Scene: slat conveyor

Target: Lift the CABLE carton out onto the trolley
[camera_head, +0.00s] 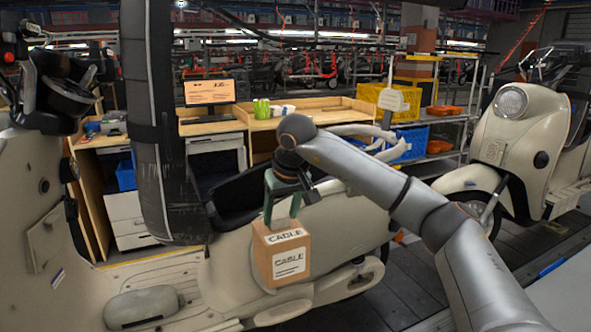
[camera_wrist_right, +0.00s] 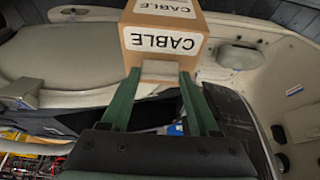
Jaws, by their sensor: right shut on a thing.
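The CABLE carton (camera_head: 281,254) is a brown box with white labels on its top and front. It hangs in front of the cream scooter's side in the head view. My right gripper (camera_head: 283,218) reaches down from above with green fingers and is shut on the carton. In the right wrist view the carton (camera_wrist_right: 163,36) is at the top, with the two green fingers (camera_wrist_right: 160,85) meeting its near edge. My left gripper is not seen. I cannot make out a trolley in either view.
A cream scooter (camera_head: 345,225) stands close behind the carton, and another scooter (camera_head: 500,150) is at the right. A dark padded post (camera_head: 150,120) rises left of the carton. A wooden workbench (camera_head: 270,115) and a shelf with yellow and blue crates (camera_head: 405,145) stand behind.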

